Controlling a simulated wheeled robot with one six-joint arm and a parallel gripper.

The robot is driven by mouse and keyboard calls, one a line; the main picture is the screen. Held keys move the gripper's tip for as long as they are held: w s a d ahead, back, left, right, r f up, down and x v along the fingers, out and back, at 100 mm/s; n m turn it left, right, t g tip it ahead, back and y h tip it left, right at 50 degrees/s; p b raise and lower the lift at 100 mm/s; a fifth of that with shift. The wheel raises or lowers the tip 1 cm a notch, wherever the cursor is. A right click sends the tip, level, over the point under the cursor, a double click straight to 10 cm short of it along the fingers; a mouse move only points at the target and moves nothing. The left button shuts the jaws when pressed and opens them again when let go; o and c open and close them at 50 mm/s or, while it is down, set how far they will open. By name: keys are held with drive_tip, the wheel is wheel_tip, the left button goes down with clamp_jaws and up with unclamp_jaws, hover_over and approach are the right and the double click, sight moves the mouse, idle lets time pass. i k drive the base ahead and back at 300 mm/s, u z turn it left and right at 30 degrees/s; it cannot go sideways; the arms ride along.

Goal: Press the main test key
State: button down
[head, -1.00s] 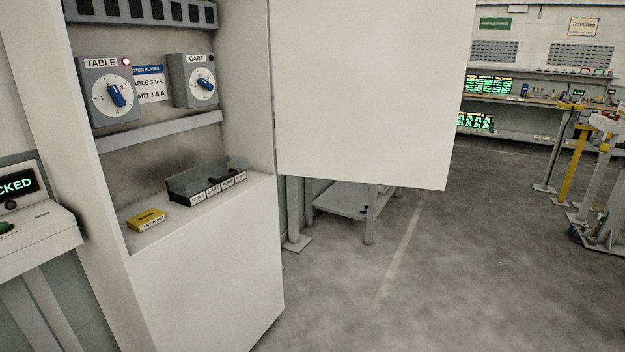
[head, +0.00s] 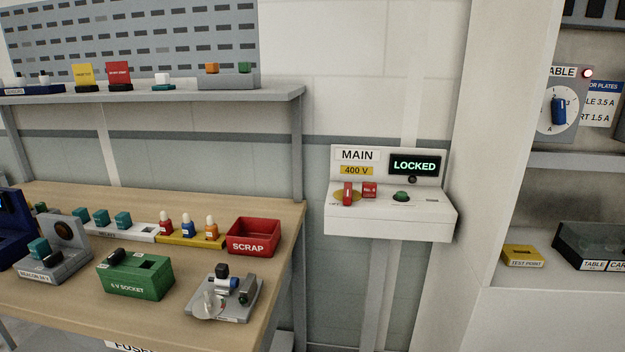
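The white MAIN box (head: 390,222) stands on a grey post near the middle of the head view. Its back panel has a MAIN label, a yellow 400 V plate (head: 357,170) and a display (head: 414,165) reading LOCKED in green. A small dark round part sits under the display. On its top are a red handle (head: 348,193) on a yellow disc, a red tag (head: 370,190) and a green button (head: 401,196) on a dark base. I see no label marking the test key. My gripper is not in view.
A wooden bench (head: 130,205) on the left holds a red SCRAP bin (head: 253,237), a green socket box (head: 135,277) and other small parts. A shelf (head: 200,96) hangs above it. An open cabinet (head: 510,300) stands close on the right, with a yellow TEST POINT block (head: 522,256).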

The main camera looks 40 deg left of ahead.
sight(401, 194)
drive_tip(key=u, duration=0.95)
drive_tip(key=i, duration=1.1)
drive_tip(key=u, duration=0.6)
